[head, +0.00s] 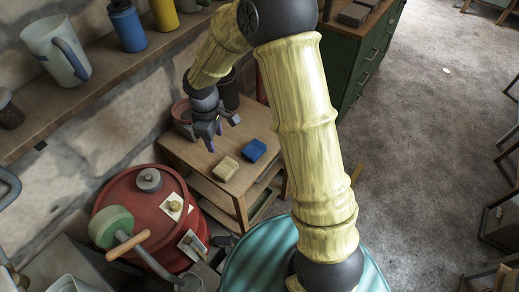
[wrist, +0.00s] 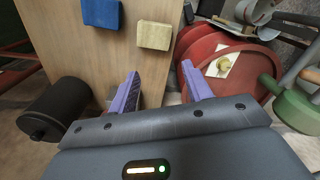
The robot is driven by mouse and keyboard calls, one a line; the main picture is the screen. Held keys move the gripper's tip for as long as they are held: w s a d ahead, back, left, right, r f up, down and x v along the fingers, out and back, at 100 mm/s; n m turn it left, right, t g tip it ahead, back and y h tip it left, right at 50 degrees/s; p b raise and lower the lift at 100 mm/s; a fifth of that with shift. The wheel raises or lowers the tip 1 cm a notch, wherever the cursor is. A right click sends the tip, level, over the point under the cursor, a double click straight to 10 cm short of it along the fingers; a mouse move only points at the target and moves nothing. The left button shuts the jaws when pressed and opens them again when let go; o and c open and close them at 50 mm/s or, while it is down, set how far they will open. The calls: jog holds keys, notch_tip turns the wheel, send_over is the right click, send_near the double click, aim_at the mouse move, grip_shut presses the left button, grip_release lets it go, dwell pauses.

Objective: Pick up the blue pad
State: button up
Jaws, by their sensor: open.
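The blue pad (head: 253,150) lies flat on the small wooden table (head: 191,150), close to its right edge in the head view. It also shows at the top left of the wrist view (wrist: 101,13), cut by the frame edge. A cream-yellow pad (head: 225,169) lies beside it, apart from it; it is nearer the fingers in the wrist view (wrist: 154,35). My gripper (wrist: 163,84) has its purple fingers apart, with nothing between them. In the head view my gripper (head: 222,142) hangs over the table's far left part, apart from both pads.
A dark cylinder (wrist: 54,108) stands at the table's edge. Red drums (head: 137,205) with a green-headed, wooden-handled part (head: 111,227) stand left of the table. A wall shelf (head: 75,95) holds a pitcher (head: 56,50) and a blue bottle (head: 127,27). A green cabinet (head: 357,62) stands behind.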

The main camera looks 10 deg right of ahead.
jog(key=s+d+r+m+t, duration=0.2)
jog(key=s+d+r+m, duration=0.5)
jog(key=s+d+m, duration=0.5)
jog(key=shift+d+t, duration=0.4)
jog(key=shift+d, duration=0.35)
jog(key=shift+s, duration=0.1)
jog(key=shift+c, duration=1.4)
